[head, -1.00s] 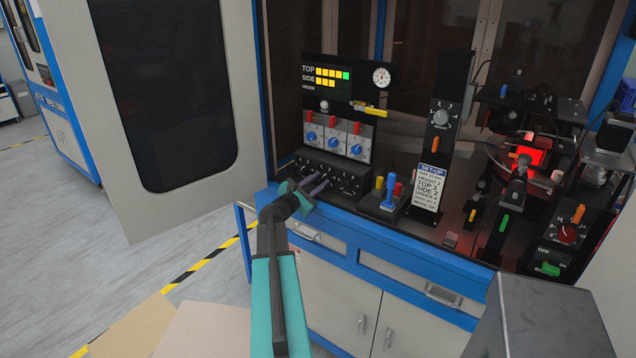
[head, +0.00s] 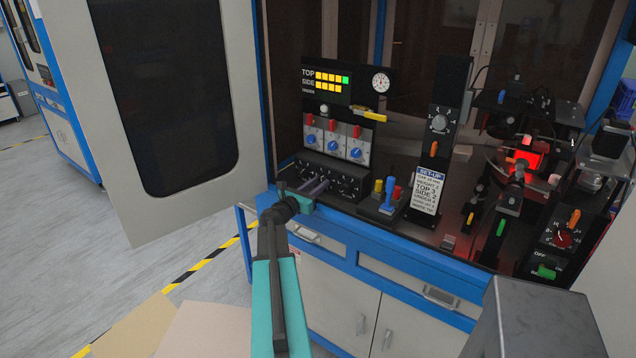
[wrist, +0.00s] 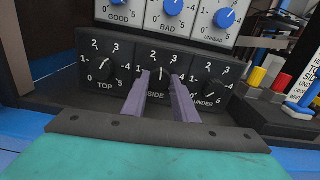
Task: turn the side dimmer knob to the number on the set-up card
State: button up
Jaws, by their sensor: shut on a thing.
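My gripper (wrist: 161,84) is shut on the side dimmer knob (wrist: 161,74), one purple finger on each side. The knob's light pointer stands about upright, between 2 and 3; the fingers cover part of its dial. In the head view my gripper (head: 322,184) reaches the box's front and hides the knob. The set-up card (head: 427,191) is white with a blue heading; it appears to read TOP 3 and SIDE 2, with smaller lines too blurred to read.
The display (head: 332,80) has lit TOP and SIDE rows. Blue-knobbed panels (wrist: 171,8) sit above the dimmer box. A block with yellow, blue and red levers (head: 388,195) stands right of it. The open cabinet door (head: 225,150) is at the left.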

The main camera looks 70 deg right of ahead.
jog(key=n+p, duration=0.2)
jog(key=n, duration=0.2)
jog(key=shift+n, duration=0.4)
jog(key=o, duration=1)
jog(key=shift+o, duration=0.2)
jog(key=shift+a, duration=0.1)
jog(key=b+v, duration=0.4)
jog(key=v, duration=0.9)
jog(key=shift+a, duration=0.25)
jog(key=shift+w, duration=0.1)
